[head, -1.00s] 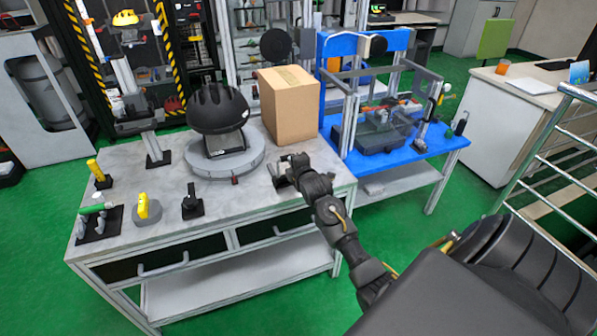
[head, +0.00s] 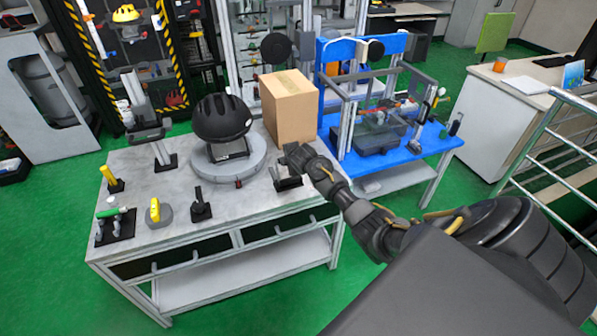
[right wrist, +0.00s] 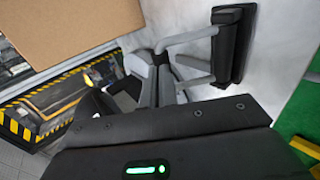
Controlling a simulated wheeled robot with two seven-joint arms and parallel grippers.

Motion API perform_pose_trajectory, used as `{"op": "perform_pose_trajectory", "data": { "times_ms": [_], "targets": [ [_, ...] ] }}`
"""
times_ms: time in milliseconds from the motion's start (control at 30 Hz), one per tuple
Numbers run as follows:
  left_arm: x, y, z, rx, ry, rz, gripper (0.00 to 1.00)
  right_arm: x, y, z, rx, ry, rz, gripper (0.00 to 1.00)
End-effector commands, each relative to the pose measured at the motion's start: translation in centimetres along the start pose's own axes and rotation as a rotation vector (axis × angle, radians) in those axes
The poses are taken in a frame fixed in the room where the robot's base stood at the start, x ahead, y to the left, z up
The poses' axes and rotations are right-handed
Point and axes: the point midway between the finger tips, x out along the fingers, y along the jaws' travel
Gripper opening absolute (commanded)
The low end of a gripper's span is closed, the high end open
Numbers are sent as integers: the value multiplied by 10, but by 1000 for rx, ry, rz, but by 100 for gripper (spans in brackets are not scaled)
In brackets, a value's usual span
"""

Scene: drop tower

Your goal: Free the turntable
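The round grey turntable (head: 203,174) sits on the workbench. A black helmet (head: 221,118) rests on a dark support on top of it, and a small red mark shows on its front rim. My right gripper (head: 291,158) is at the bench's right side, over a small device with a black base (head: 287,184), right of the turntable. In the right wrist view, grey bars (right wrist: 190,36) rise from a black base (right wrist: 232,45) and meet close to the gripper's fingers (right wrist: 160,80). Whether the fingers hold the bars is unclear. My left gripper is not in view.
A cardboard box (head: 290,108) stands close behind my right gripper. A black lever (head: 200,205), a yellow-topped piece (head: 154,211) and a green-handled fixture (head: 114,225) stand along the left front. A blue table (head: 415,152) with a framed rig is at the right.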

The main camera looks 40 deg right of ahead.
Motion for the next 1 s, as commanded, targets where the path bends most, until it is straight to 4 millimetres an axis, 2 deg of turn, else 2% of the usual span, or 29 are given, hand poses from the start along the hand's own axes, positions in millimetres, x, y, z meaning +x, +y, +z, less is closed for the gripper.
{"op": "perform_pose_trajectory", "data": {
  "times_ms": [567, 667, 900, 1000],
  "targets": [
    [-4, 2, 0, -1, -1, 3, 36, -3, 4, -1, 0, 2, 6, 0],
    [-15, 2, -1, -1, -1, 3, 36, -10, 8, -2, -2, 3, 5, 0],
    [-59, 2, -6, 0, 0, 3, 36, -41, 20, -13, -10, 11, 4, 0],
    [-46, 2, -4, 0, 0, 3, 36, -52, 12, -14, -11, 13, 7, 0]
  ]
}}
